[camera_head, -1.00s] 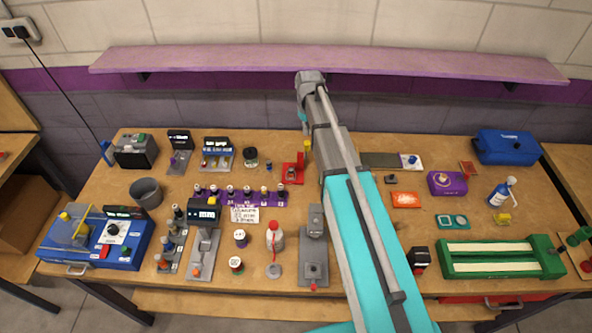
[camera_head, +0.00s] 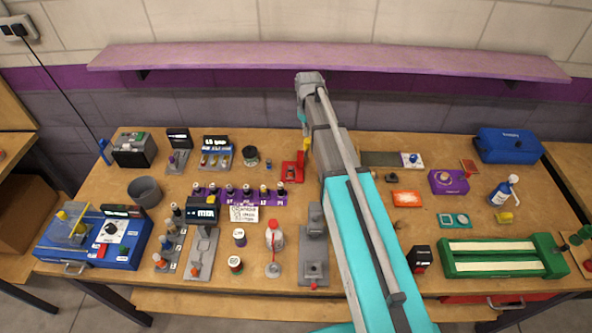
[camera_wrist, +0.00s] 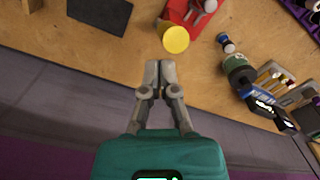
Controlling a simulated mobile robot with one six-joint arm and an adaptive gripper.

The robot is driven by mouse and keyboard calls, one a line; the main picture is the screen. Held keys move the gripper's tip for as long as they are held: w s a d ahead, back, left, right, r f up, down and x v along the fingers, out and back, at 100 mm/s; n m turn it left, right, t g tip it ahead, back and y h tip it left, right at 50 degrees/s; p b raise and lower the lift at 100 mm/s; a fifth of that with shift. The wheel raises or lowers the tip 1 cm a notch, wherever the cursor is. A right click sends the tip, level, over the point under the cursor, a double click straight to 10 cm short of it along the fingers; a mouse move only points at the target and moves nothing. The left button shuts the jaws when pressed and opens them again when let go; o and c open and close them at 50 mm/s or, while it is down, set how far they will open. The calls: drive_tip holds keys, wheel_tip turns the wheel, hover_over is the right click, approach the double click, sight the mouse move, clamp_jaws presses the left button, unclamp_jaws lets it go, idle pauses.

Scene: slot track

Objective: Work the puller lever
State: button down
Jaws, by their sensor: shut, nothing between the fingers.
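A small red device (camera_head: 292,171) with a yellow round-ended lever (camera_head: 306,145) stands near the back middle of the bench; it looks like the puller. In the wrist view the red body (camera_wrist: 190,12) is at the top, partly cut off by the frame edge, and the lever's yellow end (camera_wrist: 176,40) faces me. My gripper (camera_wrist: 160,65) is shut and empty. Its fingertips are just below and left of the yellow end in that view, with a small gap showing. Whether they are level with it I cannot tell. In the head view my fingers are not clearly visible.
A round jar (camera_wrist: 238,70) and a tray of small parts (camera_wrist: 275,80) are to the right in the wrist view. A dark flat pad (camera_wrist: 100,12) lies to the left. A purple shelf (camera_head: 330,60) runs along the wall behind. Bare bench lies around the lever.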

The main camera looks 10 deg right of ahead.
sight(307, 140)
drive_tip(key=shift+f+b, duration=0.85)
drive_tip(key=shift+f, duration=0.15)
drive_tip(key=shift+s, duration=0.25)
drive_tip(key=shift+s+a+f, duration=0.1)
drive_tip(key=shift+s+a, duration=0.05)
drive_tip(key=shift+s, duration=0.15)
drive_tip(key=shift+s+a+f+b, duration=0.1)
drive_tip(key=shift+s+f+b, duration=0.15)
drive_tip(key=shift+s, duration=0.35)
drive_tip(key=shift+s+a+f+b, duration=0.1)
drive_tip(key=shift+s+b, duration=0.1)
drive_tip(key=shift+s, duration=0.4)
idle(1.2)
